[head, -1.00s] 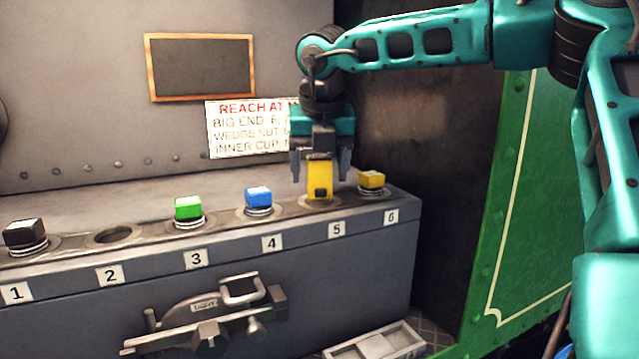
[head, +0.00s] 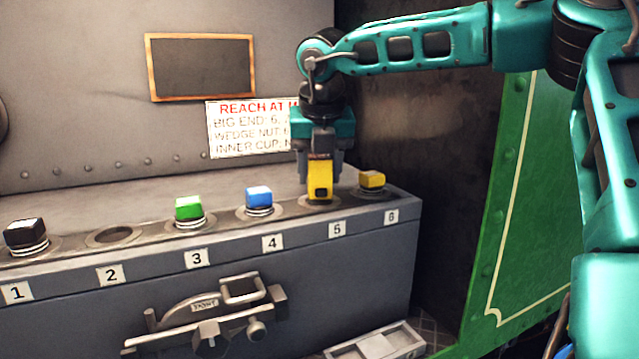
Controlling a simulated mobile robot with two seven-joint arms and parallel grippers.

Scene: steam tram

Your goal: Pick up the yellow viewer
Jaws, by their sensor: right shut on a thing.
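The yellow viewer (head: 320,182) is a tall yellow block with a dark square window low on its front. It stands upright in the hole behind label 5 on the grey bench. My right gripper (head: 321,165) points down from above, shut on the viewer's upper part, with a finger at each side. The viewer's base still appears at the hole; I cannot tell a gap under it. My left gripper is not in view.
A smaller yellow-topped piece (head: 371,180) sits close by at 6. A blue one (head: 258,198) is at 4, a green one (head: 189,209) at 3 and a black one (head: 26,235) at 1. Hole 2 (head: 113,236) is empty. A sign (head: 250,128) hangs behind.

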